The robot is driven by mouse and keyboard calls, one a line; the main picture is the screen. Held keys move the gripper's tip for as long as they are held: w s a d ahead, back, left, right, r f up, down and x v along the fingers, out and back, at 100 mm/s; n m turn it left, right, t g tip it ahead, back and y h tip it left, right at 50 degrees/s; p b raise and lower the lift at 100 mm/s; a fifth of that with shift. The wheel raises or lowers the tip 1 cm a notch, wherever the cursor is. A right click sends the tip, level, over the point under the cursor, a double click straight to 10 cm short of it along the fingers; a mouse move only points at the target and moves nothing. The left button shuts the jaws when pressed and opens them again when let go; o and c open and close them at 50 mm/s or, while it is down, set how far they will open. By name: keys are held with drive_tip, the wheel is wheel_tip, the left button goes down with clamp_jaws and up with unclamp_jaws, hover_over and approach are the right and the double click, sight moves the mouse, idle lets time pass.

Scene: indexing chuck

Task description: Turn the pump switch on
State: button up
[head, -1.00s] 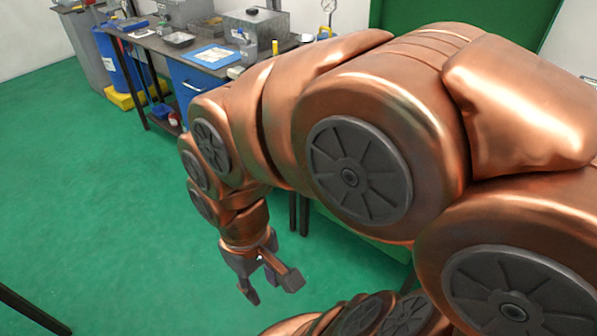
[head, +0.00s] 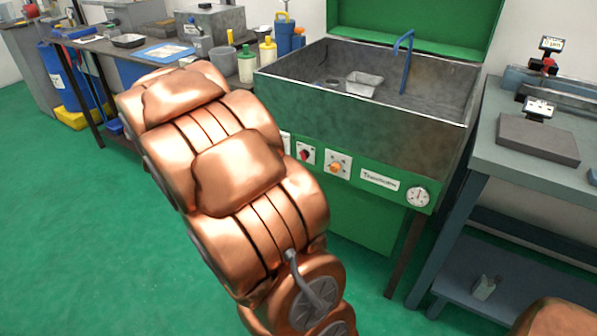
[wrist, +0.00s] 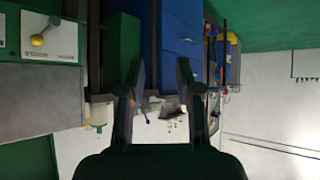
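The green front panel (head: 365,178) of the sink unit carries white plates in the head view. One has a red knob (head: 306,154), another an orange knob (head: 337,167); a further plate (head: 287,143) is mostly behind my arm. The wrist view, which is upside down, shows a white plate (wrist: 62,30) with a grey lever ending in a yellow ball (wrist: 38,40). Its label is too small to read, so I cannot confirm which control is the pump switch. My gripper (wrist: 160,65) is open and empty, apart from the lever; my arm hides it in the head view.
The sink basin (head: 370,90) has a blue spout (head: 404,62). A gauge (head: 418,197) sits at the panel's right. Bottles (head: 246,62) stand on the bench to the left. A grey workbench (head: 500,150) stands at right. Green floor (head: 75,230) is clear at left.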

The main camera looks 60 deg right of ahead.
drive_tip(key=s+d+f+m+g+h+b, duration=0.25)
drive_tip(key=d+f+h+b, duration=0.35)
drive_tip(key=d, duration=0.8)
drive_tip(key=m+g+h+b, duration=0.2)
drive_tip(key=g+h+b, duration=0.2)
drive_tip(key=g+h, duration=0.15)
approach(304, 155)
drive_tip(key=shift+w+d+f+b, duration=0.1)
drive_tip(key=shift+w+d+b, duration=0.1)
drive_tip(key=shift+d, duration=1.65)
drive_tip(key=shift+w+d+f+b, duration=0.1)
drive_tip(key=shift+d+b, duration=0.05)
drive_tip(key=shift+d, duration=1.7)
drive_tip(key=shift+t, duration=0.3)
clamp_jaws()
drive_tip(key=shift+a, duration=0.1)
